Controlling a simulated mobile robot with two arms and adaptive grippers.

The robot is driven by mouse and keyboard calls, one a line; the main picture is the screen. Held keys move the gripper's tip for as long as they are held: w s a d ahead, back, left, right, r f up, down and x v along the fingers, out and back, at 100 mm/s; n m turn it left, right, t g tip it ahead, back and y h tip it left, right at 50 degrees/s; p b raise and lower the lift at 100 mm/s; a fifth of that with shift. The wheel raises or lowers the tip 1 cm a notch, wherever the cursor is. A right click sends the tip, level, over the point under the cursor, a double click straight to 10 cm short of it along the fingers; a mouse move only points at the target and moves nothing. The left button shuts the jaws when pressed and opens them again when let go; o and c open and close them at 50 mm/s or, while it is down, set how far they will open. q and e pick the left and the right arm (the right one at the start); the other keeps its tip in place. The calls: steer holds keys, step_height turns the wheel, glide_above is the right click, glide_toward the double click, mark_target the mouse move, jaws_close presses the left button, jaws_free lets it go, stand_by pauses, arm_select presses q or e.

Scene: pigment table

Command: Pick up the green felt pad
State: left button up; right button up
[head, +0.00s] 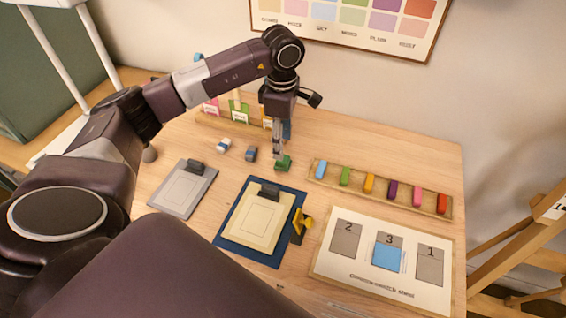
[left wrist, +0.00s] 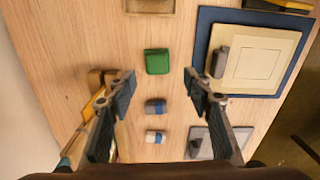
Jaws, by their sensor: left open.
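The green felt pad (head: 283,163) lies on the wooden table behind the blue-bordered clipboard. My left gripper (head: 277,150) is above it in the head view, pointing down and partly hiding it. In the left wrist view the green felt pad (left wrist: 157,61) shows as a small dark green block, in the gap between the fingers and ahead of their tips. My left gripper (left wrist: 162,90) is open, with nothing between its fingers. My right gripper does not show.
Two small blocks, blue-grey (head: 251,153) and white-and-blue (head: 224,145), lie left of the pad. A tray of colored blocks (head: 319,182) is to the right. A navy-edged clipboard (head: 222,233), a grey clipboard (head: 165,196) and a numbered sheet (head: 330,268) lie in front.

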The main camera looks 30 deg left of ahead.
mark_target(283, 162)
arm_select(q)
steer(key=f+p, duration=0.2)
steer(key=f, duration=0.3)
steer(key=shift+w+f+p, duration=0.2)
steer(key=shift+p, duration=0.15)
steer(key=shift+f, duration=0.4)
steer(key=shift+c, duration=0.4)
steer(key=c, duration=0.9)
steer(key=shift+c, duration=0.2)
steer(key=shift+r, duration=0.1)
